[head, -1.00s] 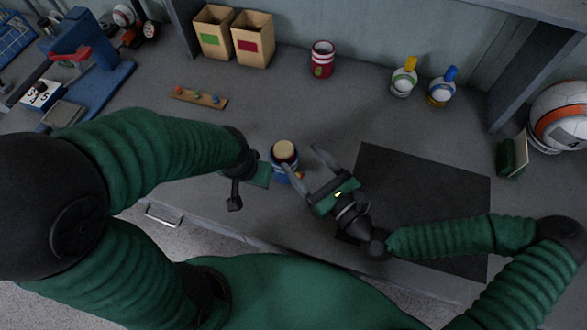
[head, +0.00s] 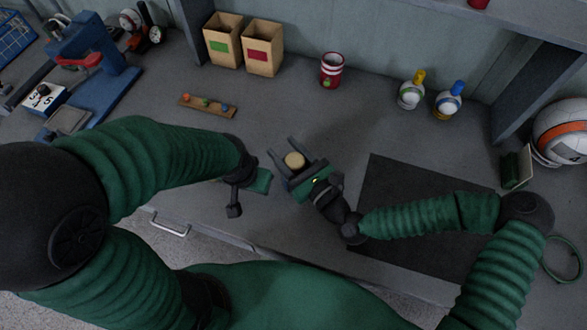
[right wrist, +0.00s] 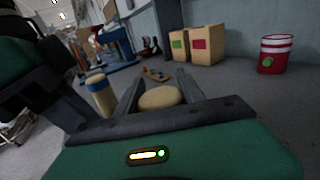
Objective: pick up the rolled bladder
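The tan rolled bladder (head: 294,160) is between the two fingers of my right gripper (head: 283,149) in the head view. In the right wrist view its rounded top (right wrist: 160,97) shows close to the palm, nearer the right finger, with a gap toward the left finger. My right gripper is open around it. The blue cup under it is mostly hidden in the head view. A tan cylinder with a blue band (right wrist: 98,90) stands outside the left finger in the right wrist view; I cannot tell what it is. My left gripper (head: 246,193) is just left; its opening is unclear.
A small board with coloured pegs (head: 207,105) lies up-left. Two cardboard boxes (head: 222,45) and a red-white can (head: 332,70) stand at the back. Two bottles (head: 411,92) are right of them. A dark mat (head: 400,185) lies to the right.

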